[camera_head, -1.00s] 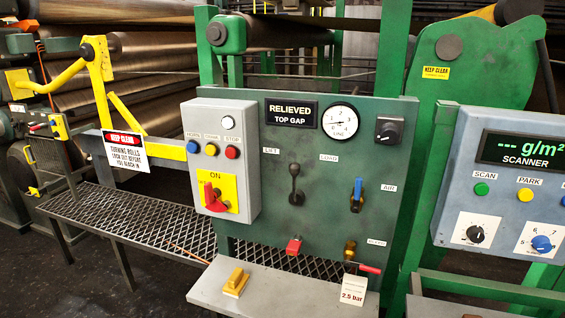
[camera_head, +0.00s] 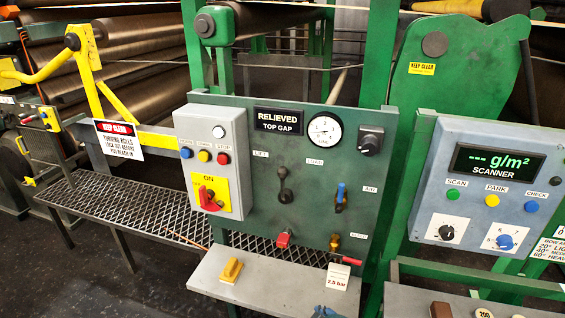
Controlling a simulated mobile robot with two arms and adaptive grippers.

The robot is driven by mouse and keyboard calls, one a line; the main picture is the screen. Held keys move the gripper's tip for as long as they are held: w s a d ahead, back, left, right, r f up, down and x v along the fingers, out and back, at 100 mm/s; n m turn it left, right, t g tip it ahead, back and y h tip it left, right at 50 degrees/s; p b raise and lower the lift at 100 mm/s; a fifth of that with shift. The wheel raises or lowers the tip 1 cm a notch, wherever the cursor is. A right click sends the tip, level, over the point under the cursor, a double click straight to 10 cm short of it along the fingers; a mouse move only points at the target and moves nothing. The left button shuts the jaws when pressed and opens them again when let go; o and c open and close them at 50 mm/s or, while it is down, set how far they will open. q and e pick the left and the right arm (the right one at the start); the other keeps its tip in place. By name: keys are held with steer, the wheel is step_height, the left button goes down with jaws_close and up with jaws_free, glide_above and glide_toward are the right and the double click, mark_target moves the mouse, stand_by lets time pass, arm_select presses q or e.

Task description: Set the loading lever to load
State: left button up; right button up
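The loading lever (camera_head: 284,187) is a black lever with a round knob, at the middle of the green control panel (camera_head: 255,195). It points about straight up, between the LIFT label (camera_head: 261,154) on its upper left and the LOAD label (camera_head: 314,162) on its upper right. The display above (camera_head: 278,121) reads RELIEVED, TOP GAP. The round LINE gauge (camera_head: 324,132) is right of the display.
A blue-handled AIR valve (camera_head: 341,197) sits right of the lever. A red knob (camera_head: 283,239) and a brass valve with a red handle (camera_head: 337,248) are below. A grey shelf (camera_head: 270,284) with a yellow block (camera_head: 231,270) juts out under the panel. A scanner box (camera_head: 480,190) stands at right.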

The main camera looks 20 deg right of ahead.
steer(key=w+d+r+t, duration=0.1)
steer(key=w+r+t, duration=0.3)
steer(key=w+r, duration=0.75)
steer(key=t+p, duration=0.1)
steer(key=t, duration=0.5)
glide_toward(284, 175)
steer(key=w, duration=0.2)
steer(key=shift+m, duration=0.4)
steer(key=w+p, duration=0.2)
steer(key=w, duration=0.8)
steer(key=shift+d+r, duration=0.1)
steer(key=shift+s, duration=0.1)
jaws_close()
